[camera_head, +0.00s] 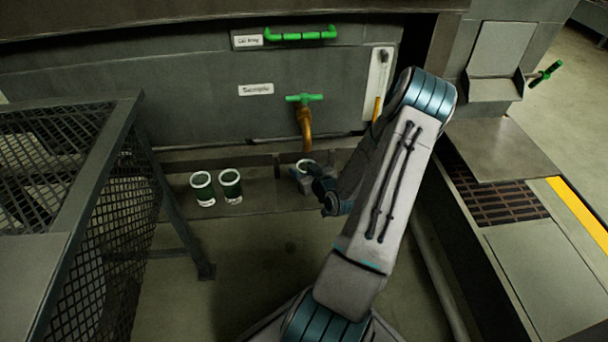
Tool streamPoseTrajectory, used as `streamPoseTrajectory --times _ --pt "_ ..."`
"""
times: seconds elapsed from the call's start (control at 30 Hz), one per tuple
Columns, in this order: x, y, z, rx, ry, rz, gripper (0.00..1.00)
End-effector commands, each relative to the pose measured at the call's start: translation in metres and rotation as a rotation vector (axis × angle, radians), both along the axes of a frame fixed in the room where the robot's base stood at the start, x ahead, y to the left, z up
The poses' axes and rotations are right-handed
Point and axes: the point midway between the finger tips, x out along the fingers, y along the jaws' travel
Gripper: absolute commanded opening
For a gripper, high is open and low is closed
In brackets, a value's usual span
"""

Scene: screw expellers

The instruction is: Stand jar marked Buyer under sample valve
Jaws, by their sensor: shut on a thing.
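The sample valve (304,122) has a green handle and a brown, downward-curving spout on the grey tank front. My gripper (301,182) is shut on a jar (305,166) just below the spout, near the ledge. Only the jar's pale rim shows clearly, and my gripper hides most of its body. I cannot tell whether its base touches the ledge or read any mark on it. Two more jars with dark green bands and white rims, a left one (203,188) and a right one (231,185), stand upright on the ledge to the left.
The ledge (264,197) is bare between the two standing jars and my gripper. A mesh guard (115,190) stands at the left. A green bar handle (300,34) is above the valve, and a sight gauge (379,85) is to its right.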

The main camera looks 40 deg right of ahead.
Motion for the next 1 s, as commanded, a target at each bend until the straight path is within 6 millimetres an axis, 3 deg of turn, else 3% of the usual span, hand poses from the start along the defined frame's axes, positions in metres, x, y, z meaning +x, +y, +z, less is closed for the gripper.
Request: streamPoseTrajectory --times 0.4,0.43,0.5,0.87,1.0 --pt "0.000 0.000 -0.009 -0.002 -0.002 0.001 0.22" --pt "0.000 0.000 -0.008 -0.002 -0.001 0.001 0.55" --pt "0.000 0.000 -0.008 -0.001 -0.001 0.000 0.72" --pt "0.000 0.000 -0.003 -0.001 -0.001 0.000 0.72" --pt "-0.018 0.002 0.003 0.000 0.001 0.000 0.72"
